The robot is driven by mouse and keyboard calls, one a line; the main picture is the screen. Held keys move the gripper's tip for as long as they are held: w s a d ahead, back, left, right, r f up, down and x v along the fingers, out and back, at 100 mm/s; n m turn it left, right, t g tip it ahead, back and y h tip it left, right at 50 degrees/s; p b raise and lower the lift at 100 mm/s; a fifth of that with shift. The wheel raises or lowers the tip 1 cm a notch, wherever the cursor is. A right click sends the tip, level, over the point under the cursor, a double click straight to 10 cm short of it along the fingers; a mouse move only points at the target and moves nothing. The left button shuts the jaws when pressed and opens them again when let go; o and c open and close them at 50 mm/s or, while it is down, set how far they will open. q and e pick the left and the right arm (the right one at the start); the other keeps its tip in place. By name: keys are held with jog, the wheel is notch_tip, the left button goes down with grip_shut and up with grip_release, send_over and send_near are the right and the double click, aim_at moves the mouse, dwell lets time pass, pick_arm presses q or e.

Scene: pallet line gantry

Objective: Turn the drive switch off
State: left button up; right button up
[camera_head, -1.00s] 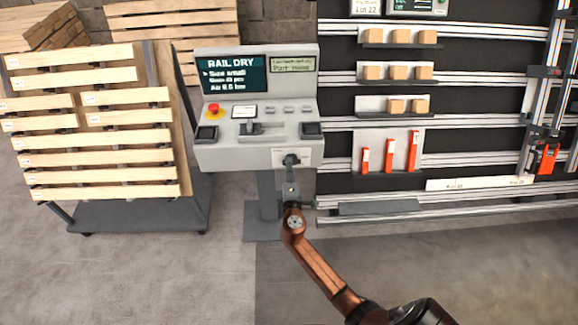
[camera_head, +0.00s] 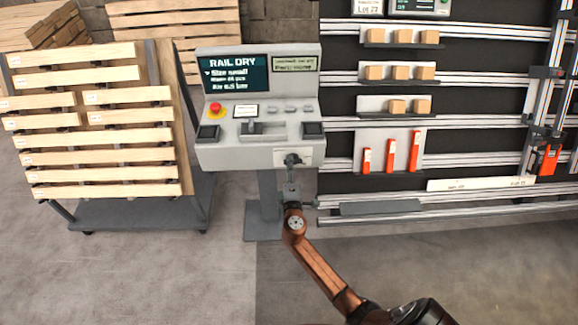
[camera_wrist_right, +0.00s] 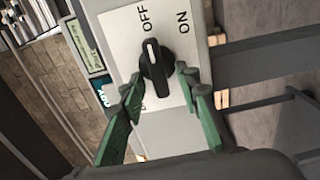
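The drive switch is a black knob with a white pointer line (camera_wrist_right: 153,70) on a pale plate marked OFF and ON. Its pointer lines up with the OFF mark. In the head view the switch (camera_head: 293,159) sits low on the front of the grey console (camera_head: 225,154). My right gripper (camera_wrist_right: 160,78) is open, its green-padded fingers on either side of the knob, with a visible gap on the right side. Whether the left fingertip touches the knob is unclear. In the head view this gripper (camera_head: 291,174) is just below the switch. My left gripper is not in view.
The console has a screen (camera_head: 236,76) and a red stop button (camera_head: 215,107). A slatted wooden pallet on a cart (camera_head: 140,214) stands at left. A rail rack with small blocks (camera_head: 400,73) and orange parts (camera_head: 391,155) stands at right. The floor in front is clear.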

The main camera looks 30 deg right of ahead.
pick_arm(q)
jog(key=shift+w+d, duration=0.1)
pick_arm(e)
jog(key=v, duration=1.1)
jog(key=shift+s+a, duration=0.15)
jog(key=shift+s, duration=0.2)
